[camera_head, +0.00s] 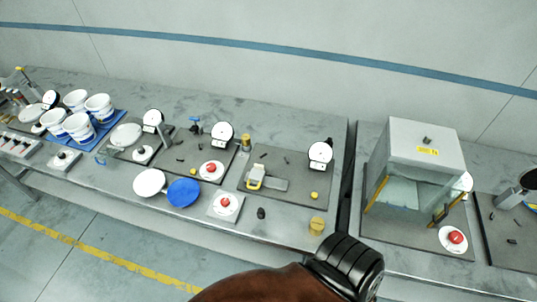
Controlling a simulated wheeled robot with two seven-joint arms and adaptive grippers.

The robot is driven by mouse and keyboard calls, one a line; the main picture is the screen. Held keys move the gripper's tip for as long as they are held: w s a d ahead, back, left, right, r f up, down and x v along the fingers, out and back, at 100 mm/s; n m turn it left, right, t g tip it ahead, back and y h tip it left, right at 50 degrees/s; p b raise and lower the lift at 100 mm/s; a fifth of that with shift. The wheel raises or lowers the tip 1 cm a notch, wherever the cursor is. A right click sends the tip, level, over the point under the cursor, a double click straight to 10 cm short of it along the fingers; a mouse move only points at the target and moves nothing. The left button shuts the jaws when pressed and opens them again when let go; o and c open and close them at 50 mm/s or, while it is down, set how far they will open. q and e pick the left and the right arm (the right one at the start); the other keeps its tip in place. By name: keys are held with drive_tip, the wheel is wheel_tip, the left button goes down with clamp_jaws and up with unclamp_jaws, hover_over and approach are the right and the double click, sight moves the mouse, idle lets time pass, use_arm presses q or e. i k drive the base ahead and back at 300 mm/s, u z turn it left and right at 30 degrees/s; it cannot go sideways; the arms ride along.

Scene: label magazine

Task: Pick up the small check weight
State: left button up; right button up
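I cannot tell for sure which item is the small check weight. A yellow-brass cylinder (317,225) stands near the front right corner of the left bench. A small dark piece (261,213) stands to its left near the front edge. A smaller yellow piece (314,195) sits on a dark mat (292,162) behind the cylinder. Another brass-coloured upright piece (246,143) stands at the left edge of that mat. Neither of my grippers shows; only a brown and black part of my arm comes in at the bottom, in front of the bench.
A glass-sided box with a white top (425,140) stands on the right bench. A narrow gap separates the benches. White tubs (78,126) stand left.

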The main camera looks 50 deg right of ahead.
sight(246, 139)
drive_tip(key=k, duration=0.3)
drive_tip(key=z, duration=0.85)
